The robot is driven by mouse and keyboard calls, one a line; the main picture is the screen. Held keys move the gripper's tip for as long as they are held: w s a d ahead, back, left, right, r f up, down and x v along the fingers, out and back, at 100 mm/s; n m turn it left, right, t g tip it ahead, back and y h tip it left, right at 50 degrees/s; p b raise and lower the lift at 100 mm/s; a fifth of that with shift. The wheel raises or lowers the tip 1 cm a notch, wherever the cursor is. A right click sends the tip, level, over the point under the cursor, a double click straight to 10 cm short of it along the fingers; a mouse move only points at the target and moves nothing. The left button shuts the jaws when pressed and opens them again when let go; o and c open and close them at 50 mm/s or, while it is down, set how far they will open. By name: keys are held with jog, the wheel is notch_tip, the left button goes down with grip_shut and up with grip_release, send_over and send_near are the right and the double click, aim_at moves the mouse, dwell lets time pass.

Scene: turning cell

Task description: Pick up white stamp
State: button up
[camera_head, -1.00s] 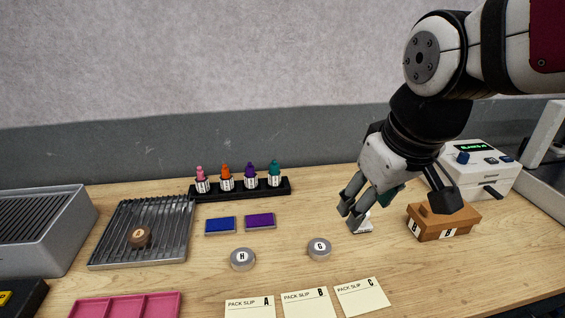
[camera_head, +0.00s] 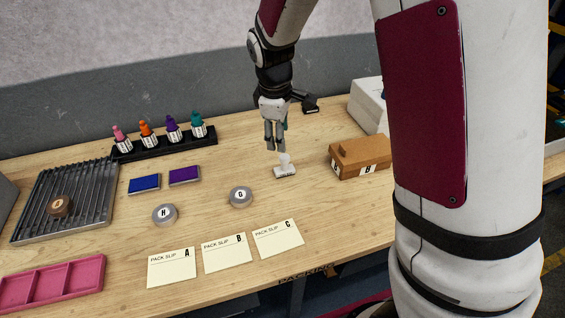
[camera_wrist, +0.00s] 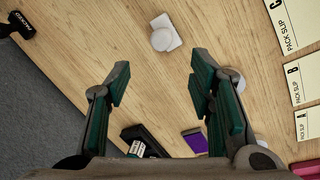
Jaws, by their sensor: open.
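The white stamp (camera_head: 285,168) stands upright on the wooden table, with a rectangular white base and a rounded knob. It also shows in the wrist view (camera_wrist: 163,38), seen from above, ahead of the fingertips. My gripper (camera_head: 275,142) is just above and behind the stamp in the head view, pointing down. In the wrist view my gripper (camera_wrist: 158,80) has its two green-padded fingers spread wide, with only bare table between them. The stamp is not between the fingers and nothing is held.
A brown box (camera_head: 360,157) stands right of the stamp. Round tins G (camera_head: 240,196) and H (camera_head: 164,214), ink pads (camera_head: 184,175), a bottle rack (camera_head: 165,145) and pack slips (camera_head: 226,252) lie left and in front. A black stamp-like item (camera_head: 311,104) lies behind.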

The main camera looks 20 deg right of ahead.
aim_at(283, 156)
jog(key=x, duration=0.6)
jog(key=shift+s+p+x, duration=0.2)
jog(key=shift+p+x, duration=0.4)
jog(key=shift+x, duration=2)
grip_shut()
